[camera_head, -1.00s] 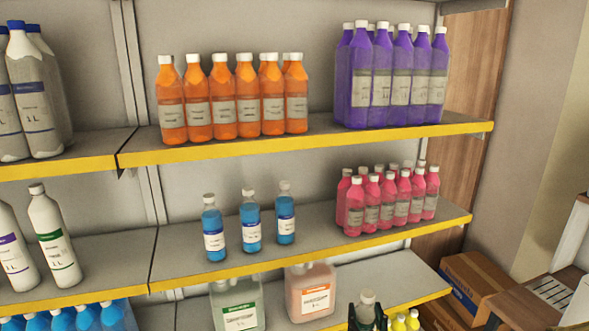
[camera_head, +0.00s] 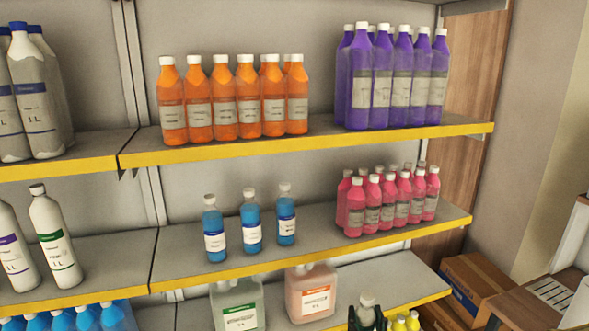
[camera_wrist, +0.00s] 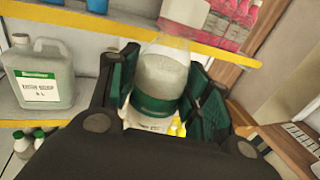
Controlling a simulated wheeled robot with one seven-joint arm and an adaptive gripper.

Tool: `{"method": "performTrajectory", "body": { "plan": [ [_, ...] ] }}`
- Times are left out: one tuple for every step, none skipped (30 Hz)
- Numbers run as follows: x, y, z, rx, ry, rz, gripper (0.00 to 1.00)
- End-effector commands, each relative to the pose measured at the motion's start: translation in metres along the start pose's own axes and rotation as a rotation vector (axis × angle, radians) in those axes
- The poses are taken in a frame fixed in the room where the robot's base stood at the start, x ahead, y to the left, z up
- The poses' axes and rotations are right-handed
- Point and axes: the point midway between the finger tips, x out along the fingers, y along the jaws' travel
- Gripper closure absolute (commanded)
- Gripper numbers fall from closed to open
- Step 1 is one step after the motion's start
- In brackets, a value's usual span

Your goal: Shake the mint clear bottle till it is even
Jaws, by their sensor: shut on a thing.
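The mint clear bottle (camera_wrist: 163,72) is held between the green-padded fingers of my gripper (camera_wrist: 160,98). In the wrist view it leans slightly to the right. Its upper part looks clear, with pale, grainy, cloudy contents below. A dark green band and a white label cross its lower part, partly covered by the fingers. In the head view only the bottle's pale cap and neck (camera_head: 367,300) show at the bottom edge, between the dark fingertips of my gripper (camera_head: 367,318). The rest of the bottle is below that frame.
Behind are shelves with yellow edges (camera_head: 300,261). Three blue bottles (camera_head: 251,229) and several pink bottles (camera_head: 388,205) stand on the middle shelf. A pale jug (camera_head: 237,303) and a peach jug (camera_head: 311,290) stand below. Boxes (camera_head: 482,282) are at the right.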

Motion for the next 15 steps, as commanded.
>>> {"method": "performTrajectory", "body": {
  "plan": [
    [0.001, 0.001, 0.005, 0.003, -0.006, 0.001, 0.85],
    [0.001, 0.000, 0.014, 0.004, -0.009, 0.001, 0.85],
    [0.001, 0.000, 0.032, 0.006, -0.013, 0.001, 0.85],
    [0.001, 0.000, 0.044, 0.006, -0.014, 0.002, 0.85],
    [0.001, 0.000, 0.056, 0.005, -0.014, 0.001, 0.85],
    [0.001, 0.000, 0.069, 0.006, -0.013, 0.001, 0.85],
    [0.001, 0.000, 0.074, 0.004, -0.011, 0.000, 0.85],
    [0.000, 0.000, 0.076, 0.003, -0.008, 0.000, 0.85],
    [0.000, 0.000, 0.073, 0.001, -0.004, 0.000, 0.85],
    [0.000, 0.000, 0.064, 0.000, 0.000, -0.001, 0.85],
    [0.000, 0.000, 0.051, 0.000, 0.003, -0.001, 0.85],
    [0.000, 0.001, 0.034, -0.001, 0.004, 0.000, 0.85],
    [0.000, 0.001, 0.022, -0.002, 0.004, 0.000, 0.85],
    [-0.001, 0.001, 0.012, 0.000, 0.003, 0.001, 0.85],
    [0.000, 0.001, 0.004, 0.000, 0.000, 0.000, 0.85]
  ]
}}
